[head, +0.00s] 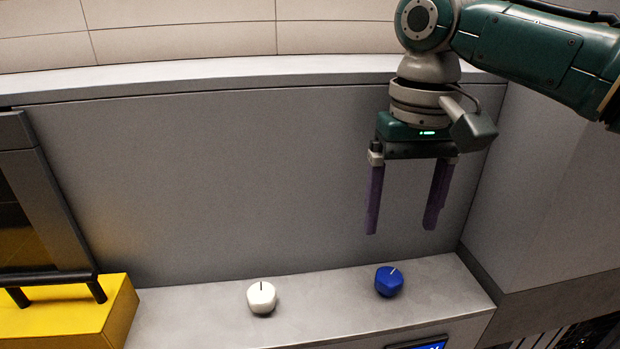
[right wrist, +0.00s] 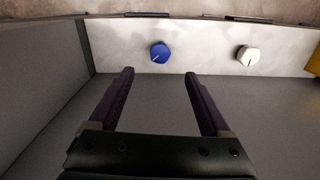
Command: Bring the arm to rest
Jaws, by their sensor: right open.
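My right arm (head: 520,45) comes in from the upper right in the head view. My right gripper (head: 402,230) points down with its two purple fingers apart and nothing between them. It hangs above and apart from a blue knob (head: 389,281) on a grey ledge. In the right wrist view the open fingers (right wrist: 160,72) show with the blue knob (right wrist: 159,52) beyond them, not touching. My left gripper is not in view.
The grey ledge (head: 210,305) also carries a white knob (head: 261,297), left of the blue one. A yellow block (head: 118,310) with a dark framed panel (head: 50,200) stands at the left. A grey wall (head: 220,190) rises behind the ledge. A blue display (head: 430,345) shows at the bottom edge.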

